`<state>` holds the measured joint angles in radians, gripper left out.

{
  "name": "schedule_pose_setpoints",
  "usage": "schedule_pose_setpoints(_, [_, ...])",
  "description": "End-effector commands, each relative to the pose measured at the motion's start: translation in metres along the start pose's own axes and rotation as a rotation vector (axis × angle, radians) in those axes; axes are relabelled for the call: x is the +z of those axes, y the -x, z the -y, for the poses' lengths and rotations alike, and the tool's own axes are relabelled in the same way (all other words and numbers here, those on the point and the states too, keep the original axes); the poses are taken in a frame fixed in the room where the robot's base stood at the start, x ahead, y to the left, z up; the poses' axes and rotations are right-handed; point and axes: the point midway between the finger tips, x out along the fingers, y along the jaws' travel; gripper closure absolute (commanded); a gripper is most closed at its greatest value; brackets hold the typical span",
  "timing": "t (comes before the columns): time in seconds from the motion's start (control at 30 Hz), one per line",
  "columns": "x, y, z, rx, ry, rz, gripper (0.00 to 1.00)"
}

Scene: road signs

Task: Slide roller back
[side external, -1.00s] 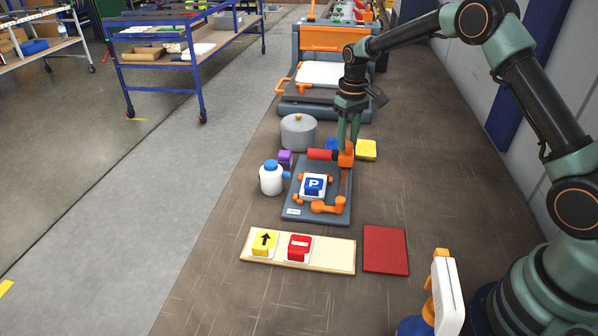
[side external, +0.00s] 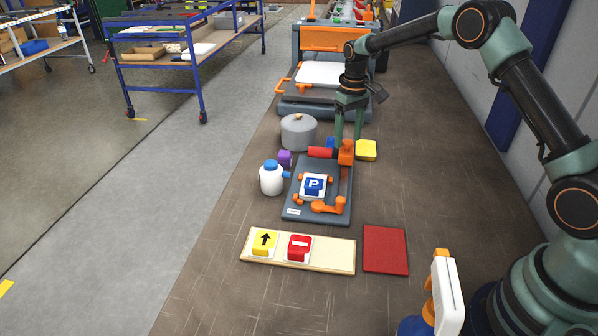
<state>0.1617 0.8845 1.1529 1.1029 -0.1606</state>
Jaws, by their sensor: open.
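The red roller (side external: 322,153) lies across the far end of the grey press base (side external: 318,212), joined to an orange block (side external: 346,153) at its right. My gripper (side external: 348,137) is open, its two fingers pointing down and spread apart at the orange block. From this view I cannot tell whether a finger touches the block. A blue parking sign piece (side external: 314,186) on a white plate sits in the middle of the base. An orange lever (side external: 329,206) lies at the base's near end.
A yellow block (side external: 366,150) is close to my gripper's right. A cream tray (side external: 334,256) with yellow and red signs and a red mat (side external: 385,249) lie nearer.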

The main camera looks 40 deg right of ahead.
Motion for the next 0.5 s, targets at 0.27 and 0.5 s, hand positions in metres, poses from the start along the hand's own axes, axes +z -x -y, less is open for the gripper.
schedule_pose_setpoints(0.27, [-0.001, 0.048, 0.000, 0.001, 0.000, -0.007, 0.31])
schedule_pose_setpoints(0.5, [-0.001, 0.093, -0.001, 0.001, -0.001, -0.007, 0.31])
